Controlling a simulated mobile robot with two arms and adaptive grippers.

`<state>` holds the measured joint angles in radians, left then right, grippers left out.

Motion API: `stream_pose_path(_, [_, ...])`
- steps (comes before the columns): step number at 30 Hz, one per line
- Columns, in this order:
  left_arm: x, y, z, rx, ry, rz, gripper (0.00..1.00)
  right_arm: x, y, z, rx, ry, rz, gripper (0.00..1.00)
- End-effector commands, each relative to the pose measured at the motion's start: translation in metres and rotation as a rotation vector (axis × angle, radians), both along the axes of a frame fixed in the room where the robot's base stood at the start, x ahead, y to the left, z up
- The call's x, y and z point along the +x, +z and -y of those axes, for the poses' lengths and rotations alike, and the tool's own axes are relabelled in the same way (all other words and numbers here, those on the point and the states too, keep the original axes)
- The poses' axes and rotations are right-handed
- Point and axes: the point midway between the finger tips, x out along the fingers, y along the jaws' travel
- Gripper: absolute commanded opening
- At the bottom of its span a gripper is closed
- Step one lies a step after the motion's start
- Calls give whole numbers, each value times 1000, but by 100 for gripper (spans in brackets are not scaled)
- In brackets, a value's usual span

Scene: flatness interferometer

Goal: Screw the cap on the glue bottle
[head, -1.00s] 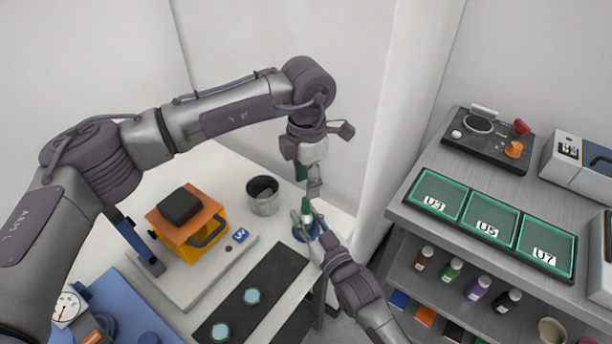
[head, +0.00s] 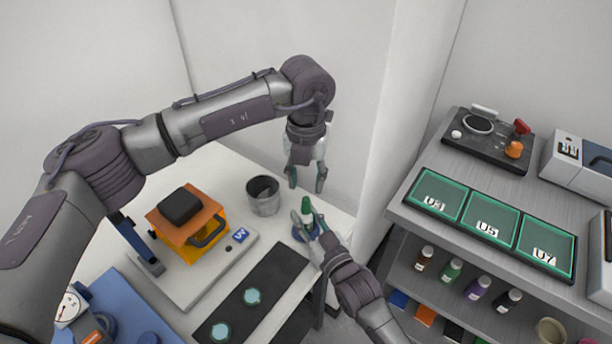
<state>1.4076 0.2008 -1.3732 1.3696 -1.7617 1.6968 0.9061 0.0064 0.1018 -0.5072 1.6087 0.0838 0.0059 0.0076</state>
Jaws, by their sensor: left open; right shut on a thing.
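A grey cup (head: 263,196) stands left of the bottle. An orange and yellow fixture (head: 190,240) and a black mat (head: 240,309) with teal discs are further left. The shelf unit (head: 408,221) with labelled green trays stands to the right.

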Motion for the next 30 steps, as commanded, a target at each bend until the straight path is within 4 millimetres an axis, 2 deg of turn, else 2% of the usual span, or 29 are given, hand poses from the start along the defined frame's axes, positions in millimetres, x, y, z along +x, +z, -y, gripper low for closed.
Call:
stream_pose_path(9, [-1, -47, -1, 2, 1, -4, 43, 0, 0, 0, 0, 0, 0, 0])
stream_pose_path(15, [0, -70, 0, 1, 0, -2, 43, 0, 0, 0, 0, 0, 0, 0])
stream_pose_path(27, [0, -77, 0, 1, -1, -1, 43, 0, 0, 0, 0, 0, 0, 0])
stream_pose_path(30, [0, -76, 0, 1, -1, -1, 28, 0, 0, 0, 0, 0, 0, 0])
